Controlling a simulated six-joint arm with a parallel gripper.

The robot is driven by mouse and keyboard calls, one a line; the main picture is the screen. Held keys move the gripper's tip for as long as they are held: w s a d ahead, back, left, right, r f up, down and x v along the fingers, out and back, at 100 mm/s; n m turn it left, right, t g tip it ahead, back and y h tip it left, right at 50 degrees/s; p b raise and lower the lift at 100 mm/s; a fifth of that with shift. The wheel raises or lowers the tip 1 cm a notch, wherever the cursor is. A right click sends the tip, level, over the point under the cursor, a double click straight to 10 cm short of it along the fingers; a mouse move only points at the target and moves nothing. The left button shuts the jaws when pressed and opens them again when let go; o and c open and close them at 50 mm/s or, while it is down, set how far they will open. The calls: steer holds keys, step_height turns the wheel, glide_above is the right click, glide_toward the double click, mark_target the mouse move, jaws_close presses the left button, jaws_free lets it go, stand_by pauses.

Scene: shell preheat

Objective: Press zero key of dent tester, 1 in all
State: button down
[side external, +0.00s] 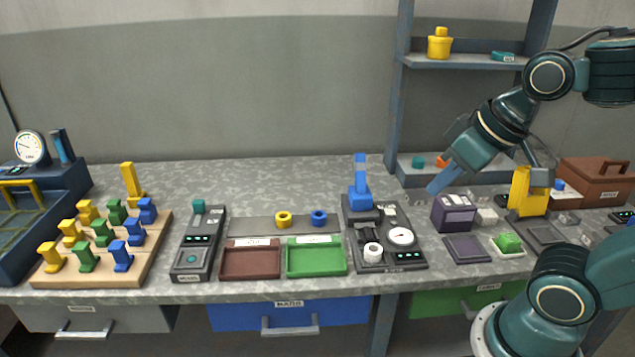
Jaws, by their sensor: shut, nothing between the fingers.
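A dark grey instrument with a round white dial, which I take to be the dent tester (362,267), stands right of the middle on the bench. A blue figure-like piece (360,190) stands at its back, a white cylinder (373,251) sits on its front part, and a small lit display is at its front right. Its keys are too small to tell apart, so I cannot pick out the zero key. My gripper (438,183) is shut and empty, tilted down to the left, in the air up and right of the tester, apart from it.
A purple box (454,213) stands just right of the tester, with a dark pad (466,248) in front. Green (316,274) and dark red (250,276) trays lie to its left. A shelf post (396,90) rises behind. The bench's back middle is clear.

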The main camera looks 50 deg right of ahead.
steer(key=w+d+f+m, duration=0.2)
steer(key=w+d, duration=0.2)
steer(key=w, duration=0.5)
steer(key=m+t+h, duration=0.1)
steer(key=m+t, duration=0.2)
steer(key=m, duration=0.5)
glide_above(393, 213)
step_height(393, 213, down, 17)
steer(key=shift+a, duration=0.15)
steer(key=shift+f, duration=0.15)
steer(key=shift+f, duration=4.2)
